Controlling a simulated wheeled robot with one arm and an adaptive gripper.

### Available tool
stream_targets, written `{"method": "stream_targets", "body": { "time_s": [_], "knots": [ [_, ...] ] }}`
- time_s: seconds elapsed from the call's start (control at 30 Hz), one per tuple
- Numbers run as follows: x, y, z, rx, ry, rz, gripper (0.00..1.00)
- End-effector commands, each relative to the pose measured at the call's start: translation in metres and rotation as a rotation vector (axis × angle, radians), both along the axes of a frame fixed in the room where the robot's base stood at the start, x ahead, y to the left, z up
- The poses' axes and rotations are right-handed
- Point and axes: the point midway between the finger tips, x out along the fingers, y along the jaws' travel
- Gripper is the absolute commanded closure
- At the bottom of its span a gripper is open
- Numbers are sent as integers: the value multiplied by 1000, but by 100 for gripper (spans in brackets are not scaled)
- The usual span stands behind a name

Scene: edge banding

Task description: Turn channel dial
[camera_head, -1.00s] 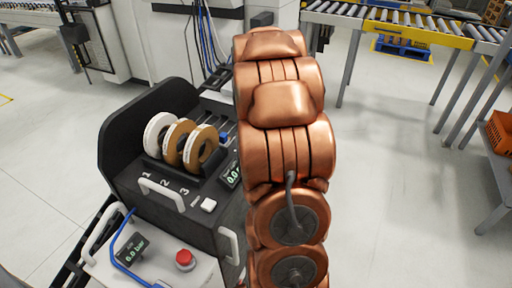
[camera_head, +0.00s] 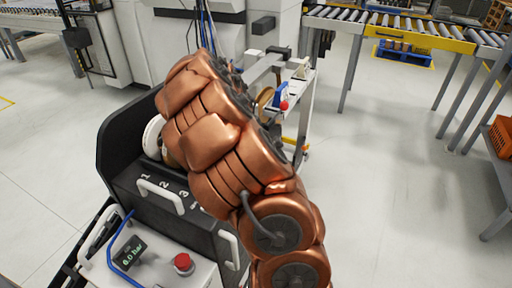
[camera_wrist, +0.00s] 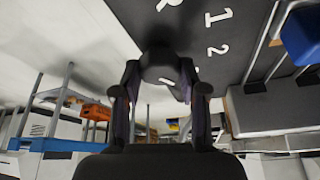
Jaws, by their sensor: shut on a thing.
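The channel dial (camera_wrist: 160,58) is a dark round knob in the wrist view, on a dark panel with white markings "R", "1" and "2" (camera_wrist: 219,18). My gripper (camera_wrist: 160,76) has one finger on each side of the knob and is shut on it. Which marking the dial points at cannot be told. In the head view my copper arm leans over the black machine (camera_head: 125,145) and hides the gripper and dial.
A white reel (camera_head: 152,137) shows beside my arm. A red button (camera_head: 183,262) and a pressure display (camera_head: 130,252) are on the white front box. Behind my arm is a stand with a blue-handled part (camera_head: 281,95).

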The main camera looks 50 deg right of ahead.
Motion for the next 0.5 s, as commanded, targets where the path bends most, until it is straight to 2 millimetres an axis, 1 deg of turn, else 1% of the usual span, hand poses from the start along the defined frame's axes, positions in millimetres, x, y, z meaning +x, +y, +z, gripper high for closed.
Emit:
{"method": "stream_targets", "body": {
  "time_s": [0.2,0.5],
  "knots": [
    [1,0,-1,0,0,-74,92],
    [0,0,0,2,1,-102,92]
  ]
}}
